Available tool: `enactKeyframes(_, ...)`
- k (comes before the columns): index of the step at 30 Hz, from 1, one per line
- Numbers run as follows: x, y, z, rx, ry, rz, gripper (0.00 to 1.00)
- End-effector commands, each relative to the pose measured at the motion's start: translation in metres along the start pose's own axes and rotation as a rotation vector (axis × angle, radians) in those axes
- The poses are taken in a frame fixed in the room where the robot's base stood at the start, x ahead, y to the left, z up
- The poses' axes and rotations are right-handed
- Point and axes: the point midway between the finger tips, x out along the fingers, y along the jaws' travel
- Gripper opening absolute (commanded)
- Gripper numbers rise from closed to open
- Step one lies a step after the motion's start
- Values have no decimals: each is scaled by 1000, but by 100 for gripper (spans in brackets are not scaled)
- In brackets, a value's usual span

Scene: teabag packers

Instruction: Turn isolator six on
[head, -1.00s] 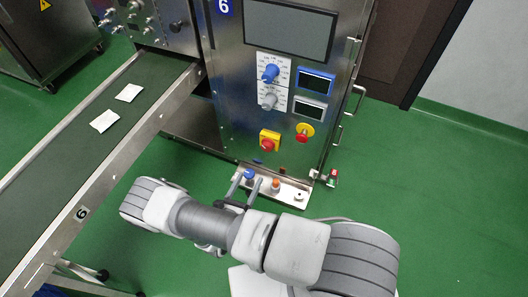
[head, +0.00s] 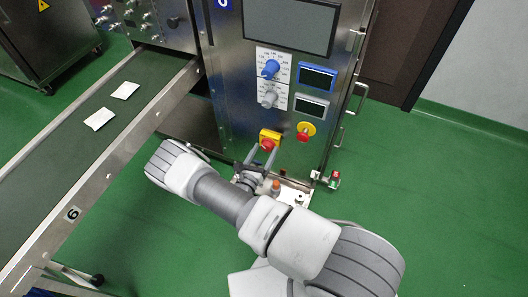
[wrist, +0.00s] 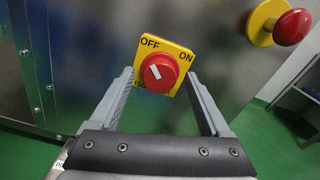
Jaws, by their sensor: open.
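The isolator is a red rotary knob (wrist: 158,73) on a yellow plate (wrist: 176,50) marked OFF at upper left and ON at right. The white mark on the knob points up and left, toward OFF. In the head view the isolator (head: 269,141) sits low on the steel cabinet front. My gripper (wrist: 166,84) is open, with one finger on each side of the knob in the wrist view. The fingers appear apart from the knob; their exact depth to it is hard to tell. In the head view my gripper (head: 263,158) is just below and in front of the isolator.
A red emergency stop on a yellow base (wrist: 280,24) is right of the isolator. Blue and grey dials (head: 270,69) and small displays (head: 315,77) are above. A conveyor (head: 75,140) with two teabag packets runs along the left. Green floor is clear at right.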

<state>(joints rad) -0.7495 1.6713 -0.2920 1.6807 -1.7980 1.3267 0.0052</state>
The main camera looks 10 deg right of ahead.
Motion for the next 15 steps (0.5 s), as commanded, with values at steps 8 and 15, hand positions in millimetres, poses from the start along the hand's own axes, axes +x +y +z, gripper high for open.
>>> enactKeyframes(8, 0, 0, 0, 0, 0, 0, 47)
enactKeyframes(15, 0, 0, 0, 0, 0, 0, 3)
